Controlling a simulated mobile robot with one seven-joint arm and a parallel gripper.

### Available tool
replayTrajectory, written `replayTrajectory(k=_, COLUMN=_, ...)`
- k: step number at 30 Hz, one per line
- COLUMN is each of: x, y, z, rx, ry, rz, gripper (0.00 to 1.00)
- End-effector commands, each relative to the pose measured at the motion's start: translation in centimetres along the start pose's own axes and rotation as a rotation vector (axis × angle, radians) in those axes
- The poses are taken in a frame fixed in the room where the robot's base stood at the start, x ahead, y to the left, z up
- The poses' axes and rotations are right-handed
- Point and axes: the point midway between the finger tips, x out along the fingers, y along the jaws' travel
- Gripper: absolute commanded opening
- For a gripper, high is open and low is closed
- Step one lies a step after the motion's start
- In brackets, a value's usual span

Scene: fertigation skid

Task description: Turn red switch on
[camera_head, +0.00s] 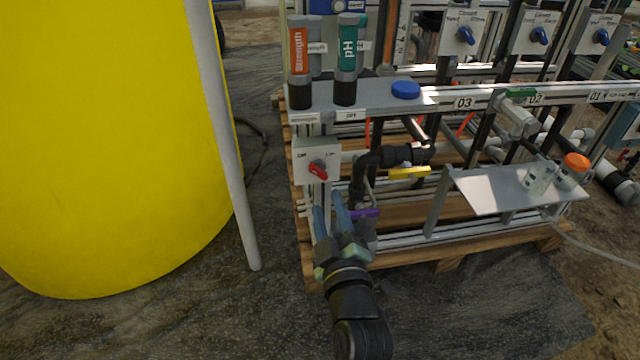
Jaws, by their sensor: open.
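The red switch (318,170) is a small red rotary handle on a pale grey box (306,156) at the left front of the skid. The box has small markings above the handle, too small to read surely. The handle slants down to the right. My gripper (328,198) is open, its two bluish fingers pointing up and away, just below the red switch in the picture. No contact with the switch shows, and the distance between them is hard to tell.
A yellow tank (100,140) and a pale upright pole (225,140) stand on the left. A purple handle (364,213) and a yellow handle (409,172) sit right of my gripper. A tilted metal plate (500,188) juts out further right. The front floor is clear.

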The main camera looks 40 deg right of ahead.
Motion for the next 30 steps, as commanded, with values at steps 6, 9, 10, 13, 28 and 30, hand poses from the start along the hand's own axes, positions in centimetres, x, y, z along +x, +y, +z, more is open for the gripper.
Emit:
replayTrajectory(k=6, x=3.9, y=-0.1, z=0.1, rx=-0.001, ry=0.003, rz=0.002, gripper=0.45)
replayTrajectory(k=9, x=5.3, y=-0.1, z=0.1, rx=-0.001, ry=0.002, rz=0.002, gripper=0.45)
replayTrajectory(k=10, x=5.7, y=-0.1, z=0.1, rx=0.0, ry=0.002, rz=0.001, gripper=0.45)
replayTrajectory(k=13, x=6.7, y=-0.2, z=0.1, rx=0.001, ry=0.002, rz=0.0, gripper=0.45)
replayTrajectory(k=28, x=7.8, y=0.0, z=0.0, rx=0.001, ry=0.0, rz=0.0, gripper=0.43)
replayTrajectory(k=30, x=7.8, y=0.0, z=0.0, rx=0.001, ry=0.0, rz=0.0, gripper=0.31)
